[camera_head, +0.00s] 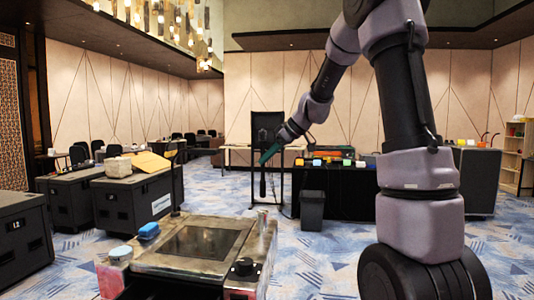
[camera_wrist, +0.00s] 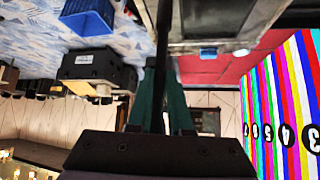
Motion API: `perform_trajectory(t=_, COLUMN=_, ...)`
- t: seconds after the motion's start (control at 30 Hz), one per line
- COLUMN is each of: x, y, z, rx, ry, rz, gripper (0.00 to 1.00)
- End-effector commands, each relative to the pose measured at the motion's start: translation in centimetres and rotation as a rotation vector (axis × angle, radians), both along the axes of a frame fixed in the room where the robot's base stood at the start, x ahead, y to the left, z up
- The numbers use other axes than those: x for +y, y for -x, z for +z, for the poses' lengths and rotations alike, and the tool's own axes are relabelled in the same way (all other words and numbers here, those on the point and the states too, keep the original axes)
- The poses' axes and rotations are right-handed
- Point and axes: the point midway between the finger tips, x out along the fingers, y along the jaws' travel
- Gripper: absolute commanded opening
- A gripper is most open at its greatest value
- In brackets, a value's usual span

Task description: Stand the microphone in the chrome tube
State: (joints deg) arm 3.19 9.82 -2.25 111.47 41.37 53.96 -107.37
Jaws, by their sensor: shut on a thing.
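My gripper (camera_head: 268,154), with green fingers, is shut on a dark, slim microphone (camera_head: 263,184). The microphone hangs roughly upright below the fingers in the head view, against a dark frame behind it. In the wrist view the dark shaft of the microphone (camera_wrist: 163,65) runs between the green fingers (camera_wrist: 162,108) and out of the top edge. A shiny upright cylinder, apparently the chrome tube (camera_head: 264,224), stands at the right back edge of the worn console (camera_head: 165,262). The microphone appears above the tube in the picture, apart from it. Their depth difference is hard to tell.
The console holds a blue block (camera_head: 149,230), a white round item (camera_head: 120,254), a black knob (camera_head: 243,268) and a thin dark upright rod (camera_head: 175,185). Black cases (camera_head: 135,200) stand left. A dark bin (camera_head: 312,211) stands behind. The striped video wall (camera_wrist: 285,110) shows in the wrist view.

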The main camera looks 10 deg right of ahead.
Motion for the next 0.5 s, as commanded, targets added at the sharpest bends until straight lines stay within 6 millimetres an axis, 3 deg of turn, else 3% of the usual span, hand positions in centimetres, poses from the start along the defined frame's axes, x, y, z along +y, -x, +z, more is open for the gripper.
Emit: perform_trajectory(t=0.5, x=0.0, y=0.0, z=-3.7, rx=0.002, ry=-0.001, rz=-0.001, gripper=0.00)
